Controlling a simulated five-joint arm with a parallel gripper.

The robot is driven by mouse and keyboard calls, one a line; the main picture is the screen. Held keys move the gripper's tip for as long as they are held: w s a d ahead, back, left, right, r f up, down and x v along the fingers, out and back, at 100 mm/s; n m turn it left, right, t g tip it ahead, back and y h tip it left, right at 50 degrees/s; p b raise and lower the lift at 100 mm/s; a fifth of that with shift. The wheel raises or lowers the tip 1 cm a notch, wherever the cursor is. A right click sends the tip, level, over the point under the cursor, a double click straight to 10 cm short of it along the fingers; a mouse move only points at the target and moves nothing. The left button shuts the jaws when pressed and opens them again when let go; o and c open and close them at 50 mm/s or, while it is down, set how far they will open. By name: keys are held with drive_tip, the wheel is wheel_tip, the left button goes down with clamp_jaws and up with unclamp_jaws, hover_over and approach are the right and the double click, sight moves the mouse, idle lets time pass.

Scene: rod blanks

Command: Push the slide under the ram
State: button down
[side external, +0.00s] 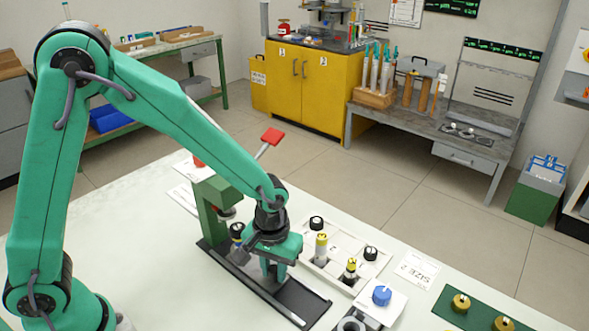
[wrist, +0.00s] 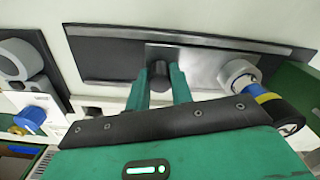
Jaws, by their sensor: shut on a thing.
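The green press (side external: 210,205) stands behind my gripper, with its grey ram (side external: 227,213) overhanging the black rail base (side external: 300,303). The grey slide (wrist: 205,66) lies on that base (wrist: 100,65) in the wrist view. My gripper (side external: 266,275) is low over the base. Its fingers (wrist: 160,85) are shut on the slide's dark post (wrist: 159,72). A blank with a black top and yellow and blue bands (side external: 237,230) stands at the press end, just below and slightly right of the ram. In the wrist view the blank (wrist: 262,97) rises from a metal collar (wrist: 238,73).
A white tray (side external: 338,282) with several capped pieces is right of the base. A blue knob (side external: 381,295) and a green plate with brass knobs (side external: 478,312) lie farther right. The press lever has a red handle (side external: 272,136). The white table's left part (side external: 150,235) is clear.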

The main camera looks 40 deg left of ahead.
drive_tip(key=shift+a, duration=1.8)
drive_tip(key=c, duration=1.2)
unclamp_jaws()
drive_tip(key=shift+c, duration=0.2)
drive_tip(key=shift+r, duration=0.15)
drive_tip(key=shift+r, duration=0.5)
wheel_tip(320, 180, up, 7)
drive_tip(key=shift+f, duration=0.15)
